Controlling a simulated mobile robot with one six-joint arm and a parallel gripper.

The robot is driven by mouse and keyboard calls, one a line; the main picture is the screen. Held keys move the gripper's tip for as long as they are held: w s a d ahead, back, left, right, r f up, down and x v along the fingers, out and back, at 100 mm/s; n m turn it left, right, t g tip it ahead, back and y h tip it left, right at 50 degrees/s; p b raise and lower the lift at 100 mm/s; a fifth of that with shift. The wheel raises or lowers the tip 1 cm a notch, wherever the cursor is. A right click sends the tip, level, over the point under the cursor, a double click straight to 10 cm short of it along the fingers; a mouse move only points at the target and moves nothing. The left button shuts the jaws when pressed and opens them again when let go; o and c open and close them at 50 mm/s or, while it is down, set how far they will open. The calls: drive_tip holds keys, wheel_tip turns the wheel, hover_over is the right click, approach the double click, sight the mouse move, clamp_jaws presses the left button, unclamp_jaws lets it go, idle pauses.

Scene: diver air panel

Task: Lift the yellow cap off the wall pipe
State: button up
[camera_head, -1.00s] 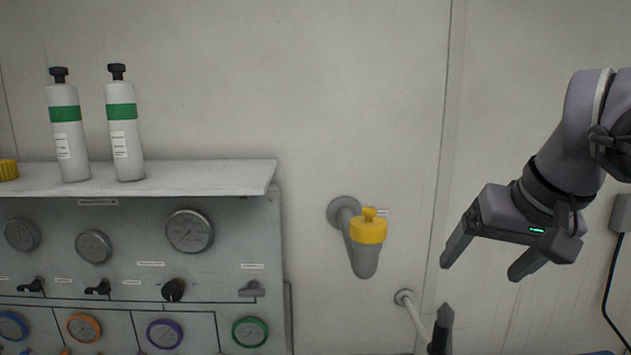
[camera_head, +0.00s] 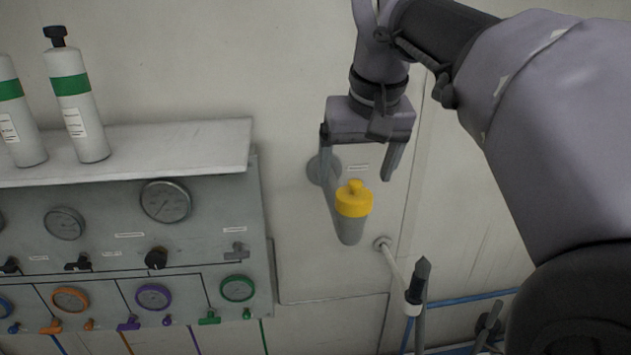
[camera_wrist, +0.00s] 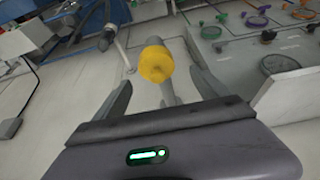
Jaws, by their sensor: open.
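The yellow cap (camera_head: 354,199) sits upright on the open top of the grey wall pipe (camera_head: 350,231), with a small knob on top. My gripper (camera_head: 358,178) is open and empty, pointing down just above the cap. In the head view its fingers stand to the left and right of the cap, with their tips a little above it or level with its knob. In the wrist view the cap (camera_wrist: 157,64) shows between the two open fingers, beyond their tips, apart from both. The pipe (camera_wrist: 170,94) runs behind it to the wall.
A gauge panel (camera_head: 110,235) with several valves fills the left, under a white shelf (camera_head: 200,145) bearing white bottles with green bands (camera_head: 75,95). A thin white pipe with a dark-tipped fitting (camera_head: 418,280) stands to the lower right of the cap.

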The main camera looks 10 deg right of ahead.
sight(357, 190)
drive_tip(key=x, duration=0.3)
drive_tip(key=b+x, duration=0.1)
drive_tip(key=shift+s+d+f, duration=0.3)
drive_tip(key=shift+f, duration=0.05)
drive_tip(key=shift+w+a+f, duration=0.1)
drive_tip(key=shift+w, duration=0.2)
drive_tip(key=shift+s, duration=0.2)
drive_tip(key=c, duration=0.7)
drive_tip(key=shift+w, duration=0.1)
drive_tip(key=c, duration=0.7)
drive_tip(key=shift+r, duration=0.2)
